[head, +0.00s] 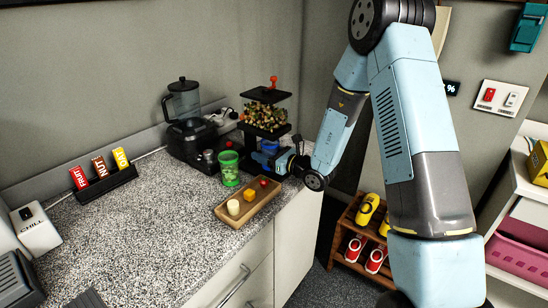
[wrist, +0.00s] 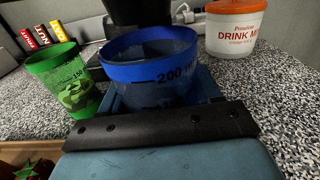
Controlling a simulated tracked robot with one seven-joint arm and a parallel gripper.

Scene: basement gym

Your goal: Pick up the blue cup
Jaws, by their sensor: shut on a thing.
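The blue cup (wrist: 150,72) has a bright blue rim and dark measuring marks, and looks empty and upright in the middle of the wrist view. My gripper (wrist: 160,98) is shut on it, with its blue fingers around the cup's lower part. In the head view the blue cup (head: 269,145) shows only partly, under the dispenser with the black top, behind my gripper (head: 268,160). The cup's base is hidden, so I cannot tell whether it touches the counter.
A green cup (head: 229,168) stands close on the left. A blender (head: 184,115) stands behind. In the wrist view, a white drink mix tub (wrist: 229,32) stands at right. The counter's left middle (head: 150,220) is clear.

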